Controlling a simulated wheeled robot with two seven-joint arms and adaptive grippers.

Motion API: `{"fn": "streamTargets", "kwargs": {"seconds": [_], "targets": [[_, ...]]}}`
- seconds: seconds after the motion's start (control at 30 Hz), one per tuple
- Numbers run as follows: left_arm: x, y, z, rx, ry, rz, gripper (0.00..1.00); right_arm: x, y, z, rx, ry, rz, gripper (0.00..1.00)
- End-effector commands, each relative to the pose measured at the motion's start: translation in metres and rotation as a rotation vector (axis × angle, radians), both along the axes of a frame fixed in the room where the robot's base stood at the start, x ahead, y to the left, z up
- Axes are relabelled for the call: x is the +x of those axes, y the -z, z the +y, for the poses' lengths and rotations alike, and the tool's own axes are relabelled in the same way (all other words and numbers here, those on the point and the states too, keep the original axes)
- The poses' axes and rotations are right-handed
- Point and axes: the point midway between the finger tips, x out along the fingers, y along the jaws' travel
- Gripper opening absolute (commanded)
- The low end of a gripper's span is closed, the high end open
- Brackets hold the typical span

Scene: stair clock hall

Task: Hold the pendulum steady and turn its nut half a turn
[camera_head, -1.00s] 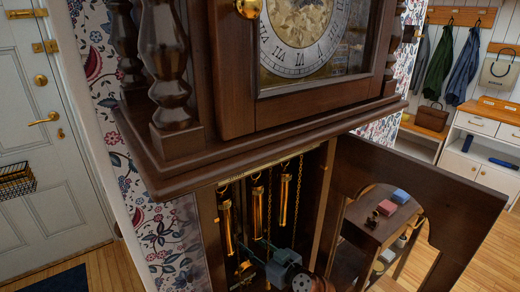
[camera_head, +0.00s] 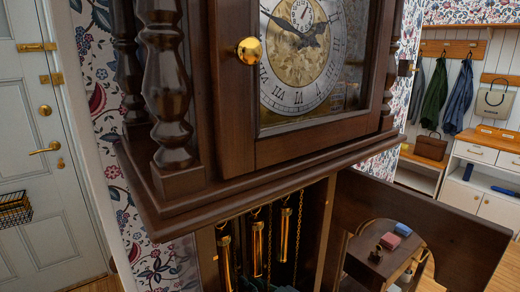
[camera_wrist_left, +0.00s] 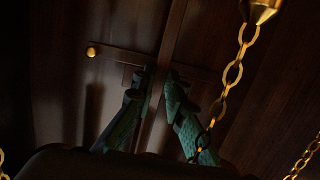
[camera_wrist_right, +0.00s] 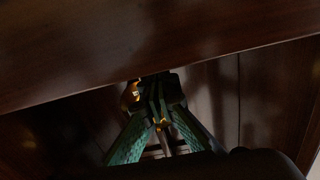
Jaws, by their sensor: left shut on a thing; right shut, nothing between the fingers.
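In the left wrist view, the pendulum's wooden rod (camera_wrist_left: 170,40) runs down the dark case. My left gripper (camera_wrist_left: 157,84) is shut on the rod, one finger on each side. The bob is not visible there. In the right wrist view, my right gripper (camera_wrist_right: 160,92) is shut with nothing between its fingers, under a dark wooden edge. A small brass piece (camera_wrist_right: 133,92) shows beside its fingertips; I cannot tell whether it is the nut. In the head view, the grippers are almost wholly below the frame, and pendulum and nut are not discernible.
The tall clock (camera_head: 180,205) fills the middle. Brass weights (camera_head: 257,248) hang inside its case. A chain (camera_wrist_left: 232,75) hangs close right of my left gripper. A brass-tipped crossbar (camera_wrist_left: 110,53) lies behind the rod. The open case door (camera_head: 425,220) stands at the right.

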Motion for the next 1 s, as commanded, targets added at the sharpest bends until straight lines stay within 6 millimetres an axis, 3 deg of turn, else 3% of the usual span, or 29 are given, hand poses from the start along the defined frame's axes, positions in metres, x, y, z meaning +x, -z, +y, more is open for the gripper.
{"fn": "streamTargets", "kwargs": {"seconds": [1.0], "targets": [[0.000, 0.000, 0.000, -0.001, 0.000, -0.001, 0.00, 0.025, 0.000, 0.018, 0.000, 0.000, 0.001, 0.00]]}}
